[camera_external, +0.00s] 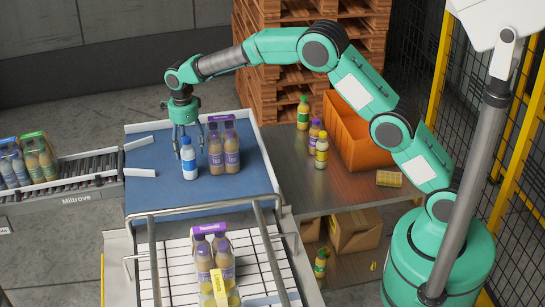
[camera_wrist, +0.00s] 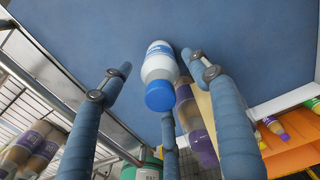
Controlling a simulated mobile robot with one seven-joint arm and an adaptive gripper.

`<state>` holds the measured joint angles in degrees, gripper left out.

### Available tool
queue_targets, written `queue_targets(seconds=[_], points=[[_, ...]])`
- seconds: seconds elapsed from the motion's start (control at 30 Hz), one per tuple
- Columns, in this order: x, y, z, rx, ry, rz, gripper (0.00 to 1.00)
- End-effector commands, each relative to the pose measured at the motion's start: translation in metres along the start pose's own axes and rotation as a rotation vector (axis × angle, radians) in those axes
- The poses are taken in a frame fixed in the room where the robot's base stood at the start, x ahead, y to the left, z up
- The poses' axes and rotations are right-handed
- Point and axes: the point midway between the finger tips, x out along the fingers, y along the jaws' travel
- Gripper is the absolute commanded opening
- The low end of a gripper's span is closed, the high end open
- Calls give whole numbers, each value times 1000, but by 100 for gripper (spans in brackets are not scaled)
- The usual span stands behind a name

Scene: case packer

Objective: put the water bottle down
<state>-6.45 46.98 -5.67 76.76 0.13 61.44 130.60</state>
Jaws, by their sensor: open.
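The water bottle (camera_external: 189,160) is white with a blue cap and blue label. It stands upright on the blue tray surface (camera_external: 145,195), left of a purple-topped pack of bottles (camera_external: 224,148). My gripper (camera_external: 186,145) is above and around the upper part of the bottle, with its fingers spread. In the wrist view the bottle (camera_wrist: 159,75) lies between the open fingers, with visible gaps on both sides. The wrist view does not clearly show whether any finger touches it.
A conveyor (camera_external: 80,178) with bottle packs joins at the left. A wire-railed rack (camera_external: 165,262) with another purple-topped pack stands in front. An orange crate (camera_external: 350,140) and loose bottles (camera_external: 321,150) are on the right table. The blue surface is clear left of the bottle.

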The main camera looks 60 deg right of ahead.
Motion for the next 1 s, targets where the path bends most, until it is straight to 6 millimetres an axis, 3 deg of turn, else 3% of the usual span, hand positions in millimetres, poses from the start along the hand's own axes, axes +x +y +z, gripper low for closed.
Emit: queue_targets(seconds=[0.5,0.7,1.0], points=[[-80,0,0,0,-1,-1,61],[-93,0,0,0,0,0,61],[-95,0,0,0,0,0,61]])
